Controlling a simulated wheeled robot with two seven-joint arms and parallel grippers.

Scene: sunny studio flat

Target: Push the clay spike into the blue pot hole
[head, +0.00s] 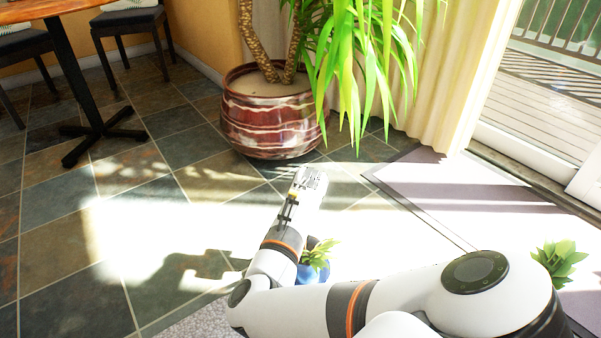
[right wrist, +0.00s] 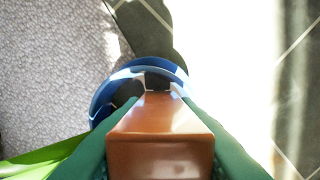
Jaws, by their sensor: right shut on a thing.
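In the right wrist view, my right gripper (right wrist: 158,108) is shut on the clay spike (right wrist: 160,150), a brown-orange block held between two dark green fingers. The spike points away from the camera, with its far end over the blue pot (right wrist: 102,102). The pot has a blue and white rim and a dark inside. The fingers and spike cover much of it, and I cannot tell whether the tip is inside the hole. In the head view, the blue pot (head: 312,272) with a green plant is partly hidden behind my right arm. My left gripper is not in view.
A large red-brown striped planter (head: 272,120) with a tall plant stands at the back. A table (head: 75,55) and chairs are at upper left. A grey mat (head: 450,185) lies by the glass door. Another leafy plant (head: 558,262) shows at right.

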